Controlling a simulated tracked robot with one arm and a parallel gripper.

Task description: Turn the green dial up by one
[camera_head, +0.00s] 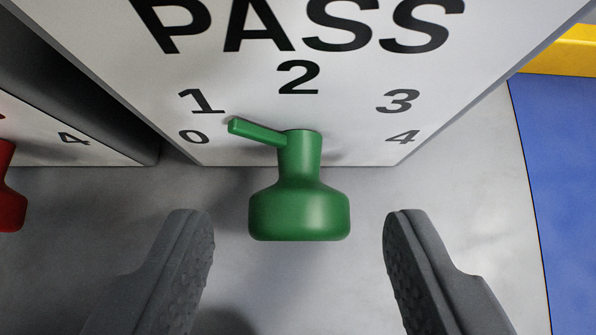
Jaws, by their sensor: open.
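The green dial (300,205) sticks out from the front of a white box (300,112) marked PASS. Its wide knob end faces me. Its pointer arm reaches to the upper left, with the tip between the 0 and the 1, nearer the 1. The numbers 0 to 4 run in an arc around the dial, with 2 at the top. My gripper (298,225) is open. One finger is on each side of the knob, with a clear gap on both sides. The fingers appear lower in the picture than the knob and do not touch it.
A second white box (60,135) stands at the left with a red dial (10,190), partly cut off by the picture edge. A dark gap separates the boxes. Grey floor (470,220) lies below and right, then a blue area (565,180) and a yellow piece (560,52).

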